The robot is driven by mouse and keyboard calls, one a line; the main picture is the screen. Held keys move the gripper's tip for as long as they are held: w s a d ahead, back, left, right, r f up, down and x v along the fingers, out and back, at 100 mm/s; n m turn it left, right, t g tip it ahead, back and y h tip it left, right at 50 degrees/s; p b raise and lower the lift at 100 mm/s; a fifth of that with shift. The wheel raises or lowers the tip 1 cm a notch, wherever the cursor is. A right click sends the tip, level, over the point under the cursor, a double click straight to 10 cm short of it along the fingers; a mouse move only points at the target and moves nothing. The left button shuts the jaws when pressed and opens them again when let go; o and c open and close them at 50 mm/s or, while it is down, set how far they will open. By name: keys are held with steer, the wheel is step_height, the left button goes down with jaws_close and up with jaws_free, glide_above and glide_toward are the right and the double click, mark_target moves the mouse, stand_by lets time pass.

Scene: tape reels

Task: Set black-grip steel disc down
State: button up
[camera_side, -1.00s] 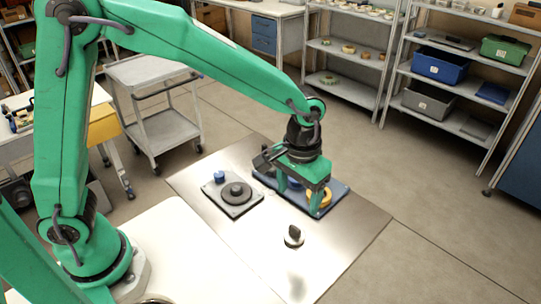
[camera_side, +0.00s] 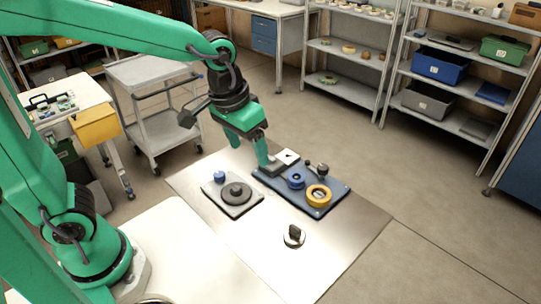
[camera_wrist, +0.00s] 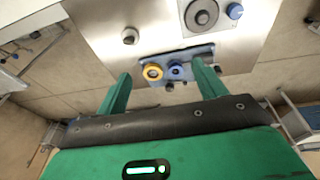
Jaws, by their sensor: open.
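The steel disc with a black grip (camera_side: 293,237) lies on the shiny metal table top in front of the blue tray (camera_side: 334,203), apart from it. It also shows in the wrist view (camera_wrist: 130,36). My gripper (camera_side: 264,160) is raised above the back left of the blue tray, away from the disc. In the wrist view my gripper (camera_wrist: 161,68) has its two fingers wide apart, with nothing held between them.
The tray carries a yellow reel (camera_side: 318,196), a blue reel (camera_side: 296,180), a dark knob (camera_side: 322,169) and a white card (camera_side: 287,157). Left of it sits a grey plate (camera_side: 216,196) with a dark reel (camera_side: 237,191) and a blue knob (camera_side: 219,176). The table's front is clear.

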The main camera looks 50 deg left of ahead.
steer(key=s+a+r+t, duration=0.3)
steer(key=s+a, duration=0.6)
steer(key=s, duration=0.1)
steer(key=shift+s+r+y, duration=0.2)
steer(key=shift+y, duration=0.1)
